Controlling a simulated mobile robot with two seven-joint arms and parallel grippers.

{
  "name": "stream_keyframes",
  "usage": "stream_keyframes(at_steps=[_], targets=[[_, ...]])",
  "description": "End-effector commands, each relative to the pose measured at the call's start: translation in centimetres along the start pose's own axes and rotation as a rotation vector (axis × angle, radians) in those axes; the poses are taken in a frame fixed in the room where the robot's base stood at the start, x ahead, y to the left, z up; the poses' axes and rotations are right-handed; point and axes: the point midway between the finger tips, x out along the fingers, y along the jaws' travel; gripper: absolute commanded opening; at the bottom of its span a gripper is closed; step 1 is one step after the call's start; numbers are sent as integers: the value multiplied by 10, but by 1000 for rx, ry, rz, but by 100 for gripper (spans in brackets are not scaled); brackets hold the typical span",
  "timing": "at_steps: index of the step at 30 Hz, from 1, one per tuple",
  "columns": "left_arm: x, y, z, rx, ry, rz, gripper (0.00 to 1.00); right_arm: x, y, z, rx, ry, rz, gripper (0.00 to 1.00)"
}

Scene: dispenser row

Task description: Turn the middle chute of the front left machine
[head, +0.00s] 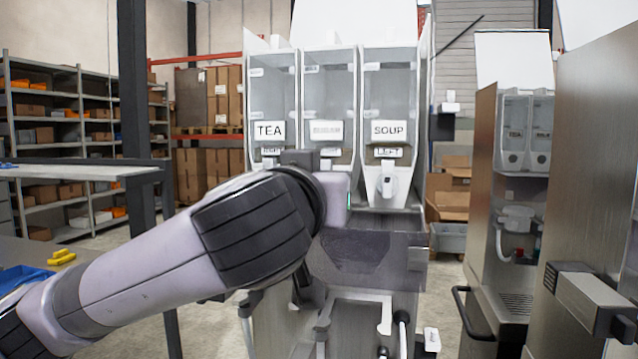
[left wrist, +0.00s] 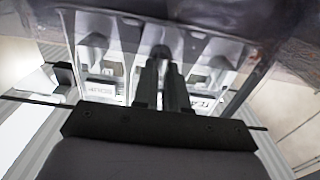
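The front left machine (head: 329,85) stands ahead with three clear canisters, labelled TEA on the left and SOUP on the right; the middle label is unreadable. The right chute (head: 387,182) shows below the SOUP canister. In the head view my left arm and wrist cover the middle chute and the left gripper's fingers. The left wrist view shows the row upside down. There my left gripper (left wrist: 163,72) has its two dark fingers close together at the middle chute, with a narrow gap between them. Whether they touch or grip the chute I cannot tell. My right gripper is out of view.
A second dispenser (head: 515,190) stands further back on the right. A large metal panel (head: 590,160) with a protruding grey block (head: 590,300) fills the right edge. A grey table (head: 80,171) and shelves with boxes (head: 80,110) are at the left.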

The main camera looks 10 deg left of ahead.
Motion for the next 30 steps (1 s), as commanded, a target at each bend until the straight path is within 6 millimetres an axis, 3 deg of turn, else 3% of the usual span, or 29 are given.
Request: stream_keyframes(at_steps=[14,30], targets=[[0,1,2,123,-2,1,0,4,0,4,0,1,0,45],[0,3,1,611,-2,1,0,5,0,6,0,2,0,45]])
